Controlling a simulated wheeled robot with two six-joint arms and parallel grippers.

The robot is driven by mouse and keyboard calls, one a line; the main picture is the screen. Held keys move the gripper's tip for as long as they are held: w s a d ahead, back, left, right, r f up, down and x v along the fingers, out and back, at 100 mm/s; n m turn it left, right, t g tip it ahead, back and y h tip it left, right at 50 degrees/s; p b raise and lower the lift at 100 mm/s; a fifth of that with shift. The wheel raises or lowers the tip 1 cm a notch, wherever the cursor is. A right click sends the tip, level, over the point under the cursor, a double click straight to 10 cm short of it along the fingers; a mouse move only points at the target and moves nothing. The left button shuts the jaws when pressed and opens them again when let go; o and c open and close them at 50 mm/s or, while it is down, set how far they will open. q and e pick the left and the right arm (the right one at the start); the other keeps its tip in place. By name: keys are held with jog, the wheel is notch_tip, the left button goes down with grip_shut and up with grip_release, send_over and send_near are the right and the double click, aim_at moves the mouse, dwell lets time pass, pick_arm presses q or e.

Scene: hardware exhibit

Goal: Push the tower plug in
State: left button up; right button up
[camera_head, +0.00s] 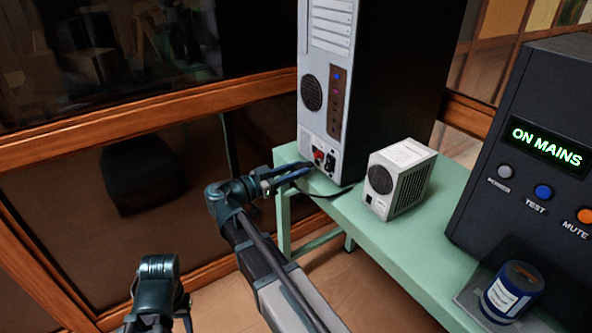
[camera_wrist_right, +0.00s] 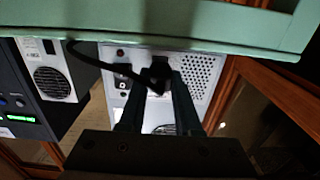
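The tower (camera_head: 327,115) stands on the green bench with its pale rear panel facing me. Its socket area (camera_head: 325,160) is low on that panel, beside a red part. My right gripper (camera_head: 308,168) is close in front of it. In the right wrist view, the black plug (camera_wrist_right: 155,85) is between the fingers of my right gripper (camera_wrist_right: 158,90), in front of the tower panel (camera_wrist_right: 200,75). I cannot tell whether the fingers touch the plug or how deep it sits. Its black cable (camera_wrist_right: 85,58) loops left. My left gripper (camera_head: 160,275) is far from the tower, its fingers unclear.
A small white box with a round grille (camera_head: 400,178) stands right of the tower on the green bench (camera_head: 400,240). A dark unit reading "ON MAINS" (camera_head: 545,145) and a blue-and-white can (camera_head: 512,290) are at the right. A wooden-framed glass front (camera_head: 180,107) runs behind my arms.

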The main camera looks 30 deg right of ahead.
grip_shut()
dwell(1.0)
